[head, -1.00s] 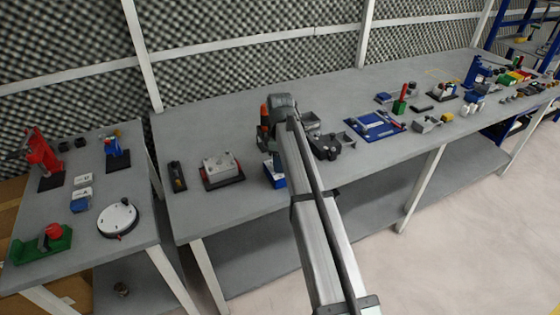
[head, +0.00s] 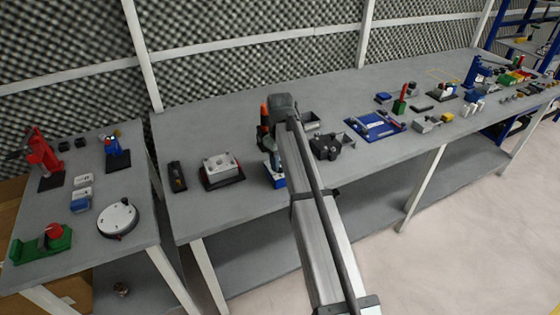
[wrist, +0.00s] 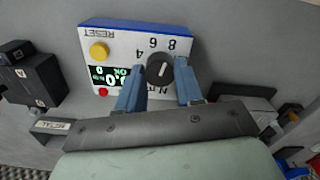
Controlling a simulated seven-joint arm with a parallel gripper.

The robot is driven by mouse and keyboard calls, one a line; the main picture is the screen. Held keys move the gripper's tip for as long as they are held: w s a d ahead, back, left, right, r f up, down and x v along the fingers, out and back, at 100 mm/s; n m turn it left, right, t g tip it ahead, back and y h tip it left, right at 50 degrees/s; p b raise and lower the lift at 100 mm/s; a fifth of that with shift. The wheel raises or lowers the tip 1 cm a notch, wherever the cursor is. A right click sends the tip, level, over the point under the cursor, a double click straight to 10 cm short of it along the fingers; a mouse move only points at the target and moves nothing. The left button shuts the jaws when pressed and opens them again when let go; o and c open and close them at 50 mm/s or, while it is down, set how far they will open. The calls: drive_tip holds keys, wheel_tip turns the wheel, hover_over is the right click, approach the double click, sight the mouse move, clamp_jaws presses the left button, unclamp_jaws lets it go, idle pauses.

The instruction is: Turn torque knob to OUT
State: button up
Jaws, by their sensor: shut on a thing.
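The torque knob (wrist: 160,68) is black and round with a short white line on its face. It sits on a white panel with a blue edge (wrist: 130,36). In the wrist view the numbers 4, 6 and 8 show above the knob. Lettering below it is partly hidden by my fingers, so I cannot read it. My gripper (wrist: 160,67) has one blue finger on each side of the knob and is shut on it. The white line points up and slightly right in the wrist view. In the head view my arm covers most of the blue-based box (head: 279,182).
The panel also has a yellow RESET button (wrist: 98,52), a lit display (wrist: 111,76) and a red dot (wrist: 102,92). A dark block (wrist: 35,80) stands left of it. In the head view a grey box on a dark base (head: 221,170) stands left of my gripper.

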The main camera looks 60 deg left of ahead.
drive_tip(key=m, duration=0.5)
drive_tip(key=shift+m, duration=0.3)
drive_tip(key=m, duration=0.5)
drive_tip(key=shift+m, duration=0.3)
drive_tip(key=o, duration=1)
drive_tip(key=shift+o, duration=0.2)
wheel_tip(320, 180, up, 14)
drive_tip(key=shift+f, duration=0.1)
idle(0.5)
